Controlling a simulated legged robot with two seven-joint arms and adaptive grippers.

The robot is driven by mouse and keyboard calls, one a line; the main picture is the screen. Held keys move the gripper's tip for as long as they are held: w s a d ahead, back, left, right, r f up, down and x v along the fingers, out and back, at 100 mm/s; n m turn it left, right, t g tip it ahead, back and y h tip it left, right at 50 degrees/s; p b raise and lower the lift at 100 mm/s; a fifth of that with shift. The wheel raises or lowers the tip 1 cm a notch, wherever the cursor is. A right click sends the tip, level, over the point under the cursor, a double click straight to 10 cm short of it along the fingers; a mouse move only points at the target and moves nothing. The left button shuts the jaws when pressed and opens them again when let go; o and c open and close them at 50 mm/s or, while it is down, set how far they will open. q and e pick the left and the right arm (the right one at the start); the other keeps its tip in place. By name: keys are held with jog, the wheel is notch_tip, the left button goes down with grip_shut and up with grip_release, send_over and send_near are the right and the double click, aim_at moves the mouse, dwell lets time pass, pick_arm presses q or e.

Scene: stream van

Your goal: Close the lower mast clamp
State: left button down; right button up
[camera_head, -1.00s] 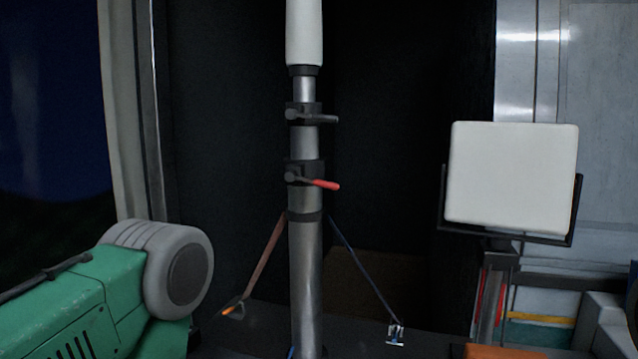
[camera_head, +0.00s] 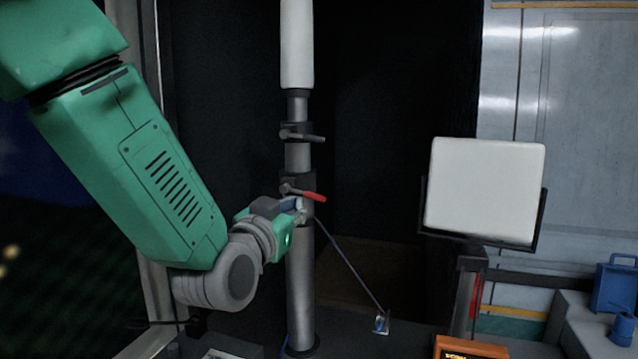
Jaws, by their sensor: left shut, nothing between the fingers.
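The mast (camera_head: 300,270) stands upright in the middle of the head view, a grey metal tube with a white upper section. The lower mast clamp (camera_head: 296,185) is a dark collar with a red lever (camera_head: 312,196) that points right and slightly down. The upper clamp (camera_head: 297,133) has a dark grey lever pointing right. My left gripper (camera_head: 300,207) is shut and empty, at the mast just below the lower clamp's red lever. Whether it touches the lever or the tube I cannot tell. My right gripper is not in view.
A white square panel (camera_head: 484,190) in a dark bracket stands to the right. A blue strap (camera_head: 350,261) runs from the mast down to a floor anchor. An orange box (camera_head: 470,348) is at the lower edge, and a blue case (camera_head: 614,287) sits far right.

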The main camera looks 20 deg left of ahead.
pick_arm(q)
notch_tip(320, 180, up, 3)
jog(key=r+p, duration=0.2)
jog(key=p, duration=0.1)
send_over(318, 195)
jog(key=shift+f+t, duration=0.2)
jog(key=shift+t, duration=0.2)
notch_tip(318, 195, down, 2)
jog(key=shift+f, duration=0.15)
jog(key=shift+s+a+f, duration=0.15)
jog(key=shift+f, duration=0.25)
jog(key=shift+s+a+f, duration=0.1)
jog(key=shift+a+f, duration=0.05)
jog(key=shift+f, duration=0.25)
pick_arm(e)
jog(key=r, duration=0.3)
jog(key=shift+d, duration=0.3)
pick_arm(q)
jog(key=shift+a, duration=0.1)
